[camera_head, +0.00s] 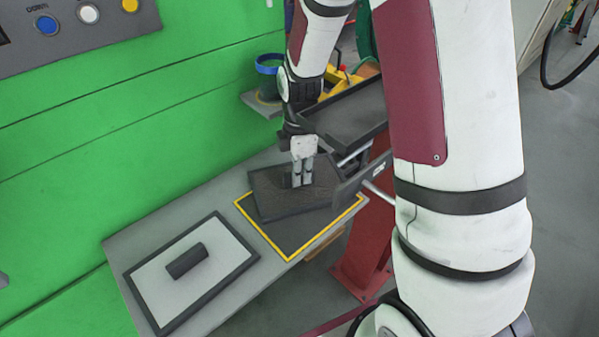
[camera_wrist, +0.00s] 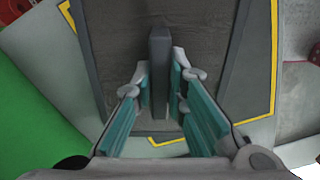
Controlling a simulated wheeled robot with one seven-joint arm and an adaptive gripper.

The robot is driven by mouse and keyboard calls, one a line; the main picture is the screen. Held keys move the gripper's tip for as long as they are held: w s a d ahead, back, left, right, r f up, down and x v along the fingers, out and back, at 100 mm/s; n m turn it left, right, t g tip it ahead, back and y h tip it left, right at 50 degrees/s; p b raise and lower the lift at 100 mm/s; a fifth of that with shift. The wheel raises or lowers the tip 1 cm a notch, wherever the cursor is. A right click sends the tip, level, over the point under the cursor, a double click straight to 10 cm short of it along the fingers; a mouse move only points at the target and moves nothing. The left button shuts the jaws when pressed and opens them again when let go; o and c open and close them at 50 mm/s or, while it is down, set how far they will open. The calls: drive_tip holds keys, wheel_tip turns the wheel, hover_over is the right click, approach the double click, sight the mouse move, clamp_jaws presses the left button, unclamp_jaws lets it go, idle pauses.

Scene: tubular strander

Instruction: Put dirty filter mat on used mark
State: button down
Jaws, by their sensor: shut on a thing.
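The dirty filter mat (camera_head: 275,201) is a dark grey-brown panel with a darker frame and a raised handle. My gripper (camera_head: 302,180) is shut on its handle, which shows between the two fingers (camera_wrist: 160,95) in the wrist view. The mat is over the used mark, a dark area with a yellow outline (camera_head: 283,256) on the grey shelf. The mat sits turned relative to the outline, towards its back left. I cannot tell whether it touches the surface. In the wrist view, the yellow outline (camera_wrist: 262,8) shows beyond the mat's edges.
A clean light filter mat (camera_head: 218,254) with a dark frame and handle lies on the shelf (camera_head: 122,246) at left. A dark tray (camera_head: 352,118) stands behind my gripper. A green machine wall (camera_head: 110,150) borders the shelf. A red post (camera_head: 365,245) stands at right.

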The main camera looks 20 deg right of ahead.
drive_tip(key=shift+f, duration=0.15)
drive_tip(key=shift+f, duration=0.15)
drive_tip(key=c, duration=1.6)
unclamp_jaws()
wheel_tip(320, 180, up, 13)
drive_tip(key=p, duration=0.1)
drive_tip(key=shift+f, duration=0.2)
